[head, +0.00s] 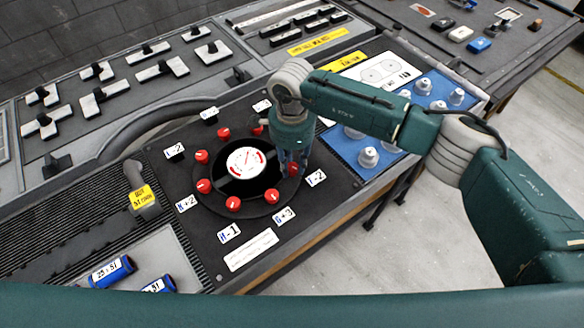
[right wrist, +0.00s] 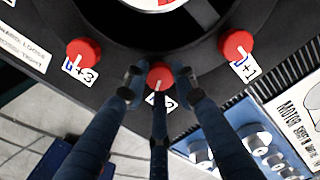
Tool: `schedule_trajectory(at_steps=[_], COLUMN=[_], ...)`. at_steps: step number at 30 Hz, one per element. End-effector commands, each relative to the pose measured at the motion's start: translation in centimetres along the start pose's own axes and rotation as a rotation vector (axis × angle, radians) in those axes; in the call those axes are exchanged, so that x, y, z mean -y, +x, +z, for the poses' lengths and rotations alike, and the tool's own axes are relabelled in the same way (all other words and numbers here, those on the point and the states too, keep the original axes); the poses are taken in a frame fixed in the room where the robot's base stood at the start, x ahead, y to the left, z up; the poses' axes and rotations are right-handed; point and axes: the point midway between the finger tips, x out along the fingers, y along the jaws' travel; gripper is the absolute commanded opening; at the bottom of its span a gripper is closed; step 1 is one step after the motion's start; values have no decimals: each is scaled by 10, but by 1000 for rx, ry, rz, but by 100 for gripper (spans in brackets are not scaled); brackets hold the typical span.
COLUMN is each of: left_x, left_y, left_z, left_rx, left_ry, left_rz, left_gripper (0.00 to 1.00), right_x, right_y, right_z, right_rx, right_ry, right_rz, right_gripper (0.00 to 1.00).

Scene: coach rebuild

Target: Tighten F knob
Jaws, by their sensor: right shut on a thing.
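A round black plate (head: 222,200) carries a white gauge with red marks (head: 246,160) and a ring of red knobs with white pointer lines. My right gripper (head: 291,160) reaches down at the ring's right side, shut on a red knob (head: 293,170). In the right wrist view the fingers (right wrist: 160,80) close around this knob (right wrist: 160,70). Its label (head: 316,178) ends in "2"; the letter is hard to read and is partly hidden by a finger in the wrist view. The neighbouring knob by the G+3 label (right wrist: 83,50) is free. My left gripper is out of view.
Another free red knob (right wrist: 236,44) is on the other side of the fingers. A blue panel with pale knobs (head: 368,158) lies right of the plate. Blue cylinders (head: 112,271) and a grey handle (head: 142,200) lie to the left.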

Motion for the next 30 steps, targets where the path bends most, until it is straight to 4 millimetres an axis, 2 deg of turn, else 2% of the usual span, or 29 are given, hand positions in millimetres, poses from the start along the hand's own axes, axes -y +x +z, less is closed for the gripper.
schedule_trajectory(at_steps=[1, 9, 30], left_x=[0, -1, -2], left_y=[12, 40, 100], left_z=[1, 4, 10], left_rx=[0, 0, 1], left_ry=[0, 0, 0], left_rz=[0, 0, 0], left_gripper=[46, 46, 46], right_x=[1, 2, 2], right_y=[4, 4, 2], right_z=[-1, -1, 0], right_rx=[-1, -1, 2], right_ry=[45, 301, 952], right_rz=[-4, -5, -5], right_gripper=[0, 0, 0])
